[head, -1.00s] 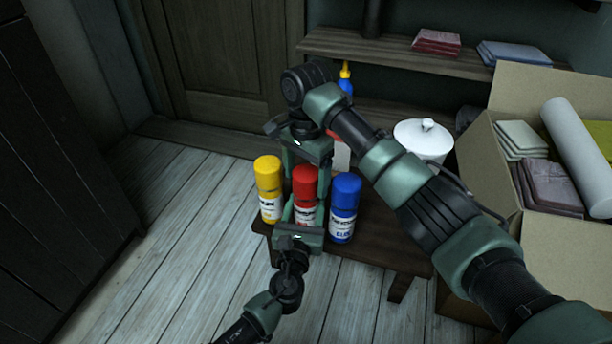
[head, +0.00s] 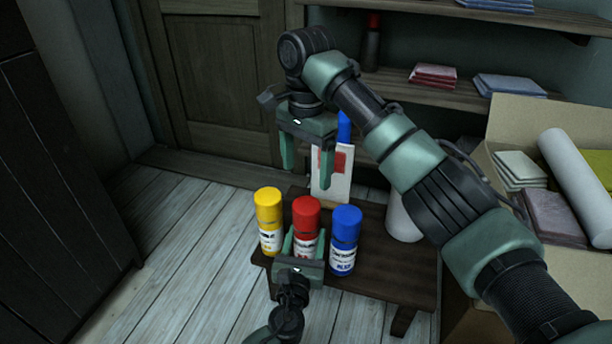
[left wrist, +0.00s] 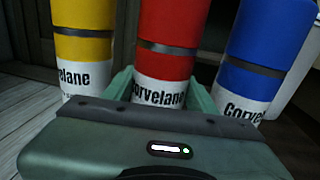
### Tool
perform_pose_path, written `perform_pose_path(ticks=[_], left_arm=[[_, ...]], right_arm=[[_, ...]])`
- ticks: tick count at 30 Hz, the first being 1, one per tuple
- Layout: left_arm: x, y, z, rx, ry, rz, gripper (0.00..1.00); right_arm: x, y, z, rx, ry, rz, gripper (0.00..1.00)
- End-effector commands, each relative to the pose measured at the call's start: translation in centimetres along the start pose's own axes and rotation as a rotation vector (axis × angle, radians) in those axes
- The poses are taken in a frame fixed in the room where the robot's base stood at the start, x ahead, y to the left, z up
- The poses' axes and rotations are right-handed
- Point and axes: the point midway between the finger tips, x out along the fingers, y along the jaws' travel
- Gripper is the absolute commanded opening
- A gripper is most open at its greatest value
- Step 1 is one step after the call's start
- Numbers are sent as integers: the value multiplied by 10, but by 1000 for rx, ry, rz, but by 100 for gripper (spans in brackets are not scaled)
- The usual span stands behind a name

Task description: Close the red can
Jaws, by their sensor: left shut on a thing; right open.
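The red can (head: 305,218) stands upright on a small dark wooden table (head: 385,262), between a yellow can and a blue can. Its red top is on the body, with a dark band below the top in the left wrist view (left wrist: 166,45). My left gripper (head: 302,243) is shut on the red can's lower, labelled part, coming from the front. Its fingers also show in the left wrist view (left wrist: 160,95). My right gripper (head: 307,172) is open and empty, above and behind the cans, fingers pointing down.
The yellow can (head: 268,215) and the blue can (head: 345,232) stand close on either side. Behind are a white card with a red patch (head: 333,172) and a white pot (head: 402,218). A cardboard box (head: 505,145) stands at the right.

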Motion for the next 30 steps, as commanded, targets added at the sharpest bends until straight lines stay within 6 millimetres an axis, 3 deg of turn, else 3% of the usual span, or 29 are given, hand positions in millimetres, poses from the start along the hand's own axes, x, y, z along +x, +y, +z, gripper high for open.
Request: perform_pose_path(ticks=[6, 7, 9, 20, 30], left_arm=[[0, 0, 0, 0, 1, 0, 0], [0, 0, 0, 0, 1, 0, 65], [0, 0, 0, 0, 1, 0, 82], [-7, 0, 0, 1, 2, 0, 82], [-61, 0, 1, 1, 4, -1, 82]], right_arm=[[0, 0, 0, 0, 0, 0, 79], [0, 0, 0, 0, 0, 0, 79], [0, 0, 0, 0, 0, 0, 79], [-4, 0, 0, 0, 0, -1, 79], [-25, 0, 0, 0, 0, 0, 79]])
